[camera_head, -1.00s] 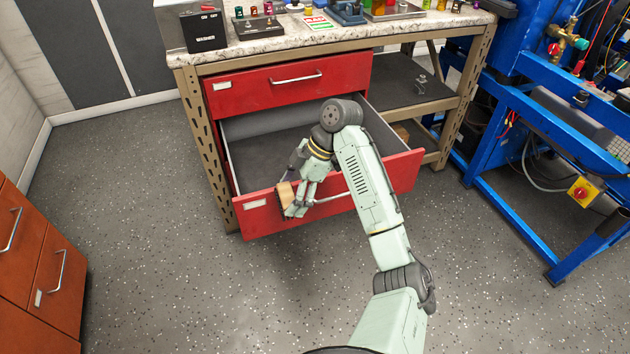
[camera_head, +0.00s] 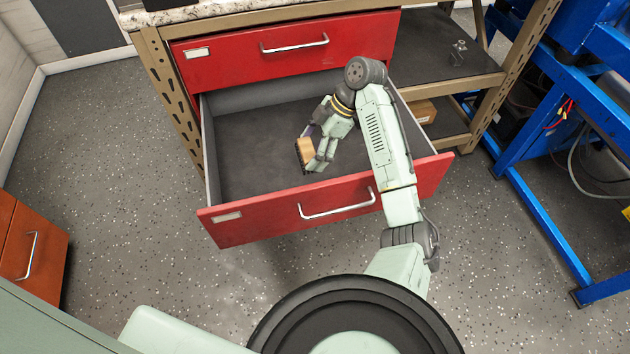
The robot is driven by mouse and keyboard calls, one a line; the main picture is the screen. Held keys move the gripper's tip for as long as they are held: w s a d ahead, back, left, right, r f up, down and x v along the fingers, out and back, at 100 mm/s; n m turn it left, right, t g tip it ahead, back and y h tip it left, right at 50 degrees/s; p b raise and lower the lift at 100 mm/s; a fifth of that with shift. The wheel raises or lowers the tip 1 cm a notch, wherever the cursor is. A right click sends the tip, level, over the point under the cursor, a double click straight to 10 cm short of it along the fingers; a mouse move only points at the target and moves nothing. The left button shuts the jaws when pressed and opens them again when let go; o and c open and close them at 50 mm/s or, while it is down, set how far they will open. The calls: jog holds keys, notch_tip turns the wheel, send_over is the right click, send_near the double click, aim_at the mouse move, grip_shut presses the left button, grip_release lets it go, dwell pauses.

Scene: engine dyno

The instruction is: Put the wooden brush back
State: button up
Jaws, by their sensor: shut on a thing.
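My gripper (camera_head: 314,158) is shut on the wooden brush (camera_head: 305,152), a small tan block with a dark edge. The gripper and brush appear over the inside of the open lower red drawer (camera_head: 250,222), behind its front panel. The drawer's dark grey floor (camera_head: 255,165) shows bare around them. I cannot tell whether the brush touches the drawer floor. The fingers hide part of the brush.
The upper red drawer (camera_head: 240,62) is shut above the open one. A dark shelf (camera_head: 445,50) with a small metal part (camera_head: 458,50) lies to the right, with a cardboard box (camera_head: 422,111) below. A blue frame (camera_head: 545,215) stands at far right. An orange cabinet (camera_head: 35,250) stands at left.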

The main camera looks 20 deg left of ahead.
jog(key=f, duration=0.9)
jog(key=shift+s, duration=0.25)
jog(key=shift+f+p, duration=0.35)
jog(key=shift+f, duration=2.15)
jog(key=o, duration=1.1)
jog(key=shift+r, duration=0.1)
jog(key=shift+r, duration=0.1)
